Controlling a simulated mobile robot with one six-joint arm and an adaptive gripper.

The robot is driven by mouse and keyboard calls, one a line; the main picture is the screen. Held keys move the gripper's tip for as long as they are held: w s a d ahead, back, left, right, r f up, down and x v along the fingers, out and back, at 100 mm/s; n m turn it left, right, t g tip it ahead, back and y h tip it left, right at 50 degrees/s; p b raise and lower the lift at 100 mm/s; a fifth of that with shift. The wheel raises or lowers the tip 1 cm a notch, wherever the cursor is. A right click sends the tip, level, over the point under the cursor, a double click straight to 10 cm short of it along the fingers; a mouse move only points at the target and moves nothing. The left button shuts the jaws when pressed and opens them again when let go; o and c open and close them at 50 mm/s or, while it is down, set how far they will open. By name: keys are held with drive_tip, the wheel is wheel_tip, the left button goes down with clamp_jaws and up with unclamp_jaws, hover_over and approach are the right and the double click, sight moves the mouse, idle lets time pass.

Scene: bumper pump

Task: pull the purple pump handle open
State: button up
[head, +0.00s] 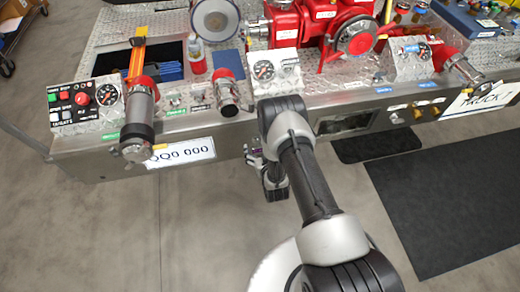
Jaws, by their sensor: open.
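My gripper (253,157) is open and hangs just in front of the bumper's front face, below the small gauge panel and right of the number plate. It is small in the head view, and my own arm covers much of the area beside it. A small purple patch (258,149) shows at the gripper. It is too small to tell whether this is the pump handle, or whether the fingers are around it or beside it.
The metal bumper (90,160) carries a red pump (330,28), gauges and hose outlets. A capped nozzle (138,120) sticks out at the left. The number plate (182,152) is on its front. Dark mats (450,200) lie right; the grey floor is clear.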

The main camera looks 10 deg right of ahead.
drive_tip(key=shift+x, duration=0.85)
drive_tip(key=shift+c, duration=0.2)
